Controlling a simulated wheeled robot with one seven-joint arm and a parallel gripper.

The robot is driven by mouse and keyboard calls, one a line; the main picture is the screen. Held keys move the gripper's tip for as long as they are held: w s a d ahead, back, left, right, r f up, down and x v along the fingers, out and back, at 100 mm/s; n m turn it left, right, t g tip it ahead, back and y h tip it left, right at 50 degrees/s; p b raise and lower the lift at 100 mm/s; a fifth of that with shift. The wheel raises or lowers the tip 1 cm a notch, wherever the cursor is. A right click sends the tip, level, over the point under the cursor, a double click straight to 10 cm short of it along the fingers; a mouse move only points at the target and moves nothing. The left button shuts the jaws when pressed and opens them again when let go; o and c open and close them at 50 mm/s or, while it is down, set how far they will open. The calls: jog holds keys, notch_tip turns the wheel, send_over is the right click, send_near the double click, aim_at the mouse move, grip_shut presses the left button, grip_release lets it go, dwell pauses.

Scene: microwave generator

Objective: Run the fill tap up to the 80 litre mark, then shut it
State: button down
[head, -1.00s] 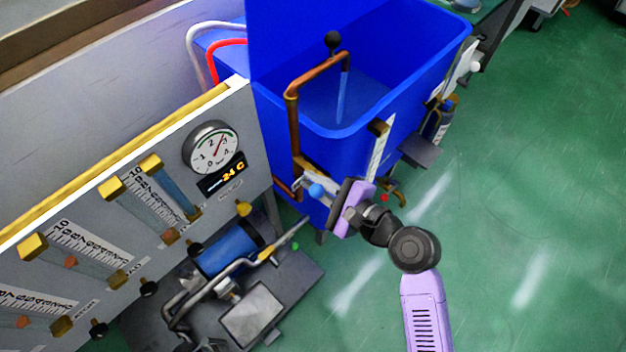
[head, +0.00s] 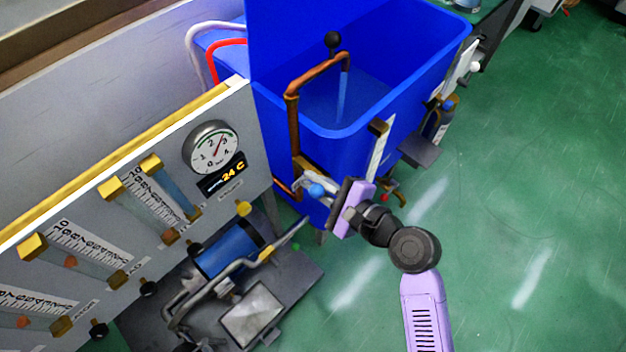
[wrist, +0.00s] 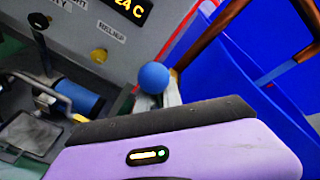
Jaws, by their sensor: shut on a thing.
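The fill tap's copper pipe (head: 294,125) rises at the near left corner of the blue tank (head: 405,95) and bends over its rim. A thin stream of water (head: 342,95) falls from its spout. The tap's blue knob (head: 317,190) is low beside the pipe. My gripper (head: 314,182) is shut on it. The wrist view shows the blue knob (wrist: 154,77) between the pale fingers. A white level scale (head: 377,157) is on the tank's front; its marks and level are too small to read.
A grey panel (head: 225,205) with a dial, a 24 C display and flow tubes stands at the left. A blue pump (head: 228,248) on a dark base lies below it. A grey ledge (head: 420,151) juts from the tank's front. Green floor at the right is clear.

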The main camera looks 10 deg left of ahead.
jog(key=shift+s+a+r+n, duration=0.15)
jog(key=shift+s+a+n, duration=0.05)
jog(key=shift+a+n, duration=0.15)
jog(key=f+n+t+b, duration=0.1)
jog(key=n, duration=0.1)
jog(key=f+n+b, duration=0.1)
jog(key=n+b, duration=0.1)
jog(key=f+n+t+h+b, duration=0.1)
jog(key=n, duration=0.1)
jog(key=shift+s+a+f+t+b, duration=0.15)
jog(key=shift+s+a+t+b, duration=0.1)
jog(key=shift+s+t+b, duration=0.1)
jog(key=shift+f+n, duration=0.1)
jog(key=shift+n, duration=0.15)
dwell(0.4)
jog(key=c, duration=1.5)
grip_release()
jog(key=shift+d, duration=0.1)
jog(key=shift+w, duration=0.1)
